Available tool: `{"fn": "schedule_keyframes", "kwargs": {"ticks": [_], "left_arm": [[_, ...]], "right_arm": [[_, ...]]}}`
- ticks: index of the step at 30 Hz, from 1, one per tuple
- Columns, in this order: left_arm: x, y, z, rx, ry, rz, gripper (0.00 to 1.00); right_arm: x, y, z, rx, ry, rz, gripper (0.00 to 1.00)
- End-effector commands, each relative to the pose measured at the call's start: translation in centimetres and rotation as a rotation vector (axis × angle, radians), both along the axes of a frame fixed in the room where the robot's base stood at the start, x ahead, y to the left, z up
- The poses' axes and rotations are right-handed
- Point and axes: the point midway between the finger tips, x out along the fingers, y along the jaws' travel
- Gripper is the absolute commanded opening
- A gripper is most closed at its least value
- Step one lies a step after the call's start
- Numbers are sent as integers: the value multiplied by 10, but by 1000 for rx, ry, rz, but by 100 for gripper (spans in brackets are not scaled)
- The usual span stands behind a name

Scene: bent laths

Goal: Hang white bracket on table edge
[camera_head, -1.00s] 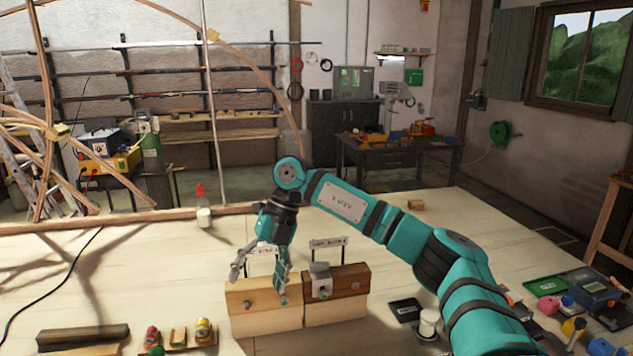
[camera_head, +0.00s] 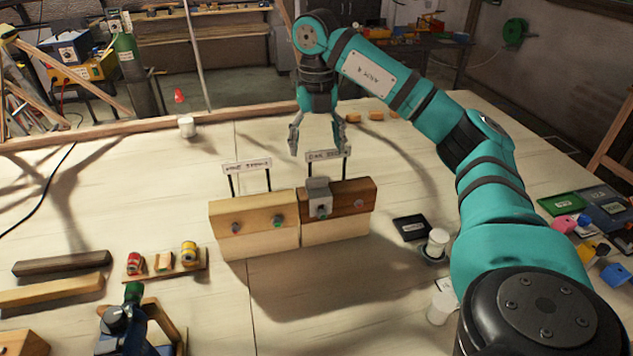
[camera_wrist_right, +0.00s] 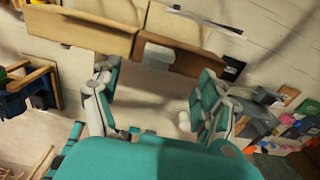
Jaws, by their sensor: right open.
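The white bracket (camera_head: 319,197), greyish white, sits over the top and front of the dark wooden edge block (camera_head: 352,198), near its left end. It also shows in the right wrist view as a pale piece (camera_wrist_right: 160,55) beyond the fingers. My right gripper (camera_head: 319,148) is open, pointing down, above and behind the bracket, with nothing between its fingers. Its spread fingers (camera_wrist_right: 157,78) flank the bracket in the wrist view, apart from it. A pale wooden edge block (camera_head: 255,217) adjoins the dark one on the left. My left gripper is not in view.
Two labelled signs (camera_head: 247,165) stand behind the blocks. Spools on a small rack (camera_head: 165,263) and wooden bars (camera_head: 60,263) lie left. A black tray (camera_head: 411,228) and white jar (camera_head: 437,241) are right. The bench (camera_head: 130,190) is mostly clear behind.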

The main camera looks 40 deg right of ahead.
Motion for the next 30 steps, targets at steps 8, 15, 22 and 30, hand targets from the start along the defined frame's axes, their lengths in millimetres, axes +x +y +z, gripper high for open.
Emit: {"fn": "schedule_keyframes", "kwargs": {"ticks": [8,15,22,30], "left_arm": [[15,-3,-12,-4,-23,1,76],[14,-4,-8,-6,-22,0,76],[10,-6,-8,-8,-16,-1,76],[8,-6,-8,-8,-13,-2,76]], "right_arm": [[-1,0,-55,0,4,-1,77],[0,0,-86,0,1,0,77],[0,0,-96,0,-1,1,77],[0,0,-96,0,-1,0,68]]}}
